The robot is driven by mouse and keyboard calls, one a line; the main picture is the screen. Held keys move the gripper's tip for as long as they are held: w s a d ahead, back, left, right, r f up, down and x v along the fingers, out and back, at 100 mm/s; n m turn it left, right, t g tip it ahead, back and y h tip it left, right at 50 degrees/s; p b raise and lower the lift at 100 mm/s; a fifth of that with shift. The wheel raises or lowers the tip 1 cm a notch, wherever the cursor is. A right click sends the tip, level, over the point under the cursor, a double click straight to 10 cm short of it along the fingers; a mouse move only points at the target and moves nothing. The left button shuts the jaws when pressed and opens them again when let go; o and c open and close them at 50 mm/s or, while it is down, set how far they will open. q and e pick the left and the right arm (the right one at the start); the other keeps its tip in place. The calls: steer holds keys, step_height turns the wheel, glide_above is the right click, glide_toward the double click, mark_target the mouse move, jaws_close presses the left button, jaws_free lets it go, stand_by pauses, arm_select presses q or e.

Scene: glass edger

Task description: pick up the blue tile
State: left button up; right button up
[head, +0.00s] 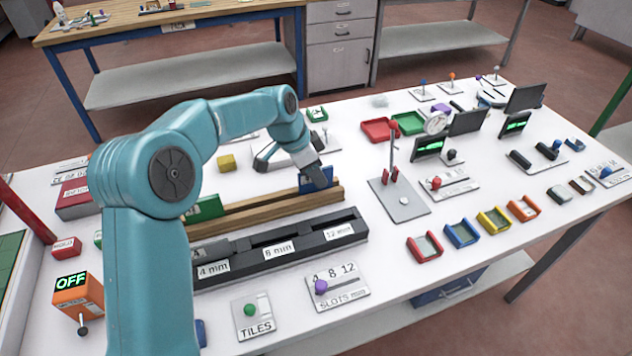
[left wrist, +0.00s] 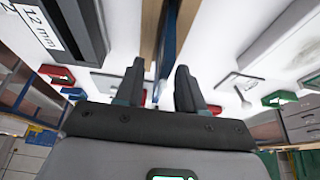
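The blue tile (head: 318,182) stands on edge in the wooden rail (head: 260,213), near its right end. My left gripper (head: 308,163) comes down over its top edge. In the left wrist view the tile (left wrist: 166,45) shows as a narrow blue strip running toward the gap between the fingers. The left gripper (left wrist: 160,85) has its two dark fingers apart, one on either side of the strip's line. I cannot see contact with the tile. My right gripper is in neither view.
A green tile (head: 204,209) stands farther left in the same rail. A black slotted block (head: 275,254) marked 4, 8 and 12 mm lies in front. A metal stand (head: 400,200) is to the right. Small coloured trays (head: 425,248) lie at the front right.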

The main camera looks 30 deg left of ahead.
arm_select(q)
steer(key=shift+f, duration=0.35)
steer(key=shift+w+d, duration=0.1)
jaws_close()
steer(key=shift+r, duration=0.2)
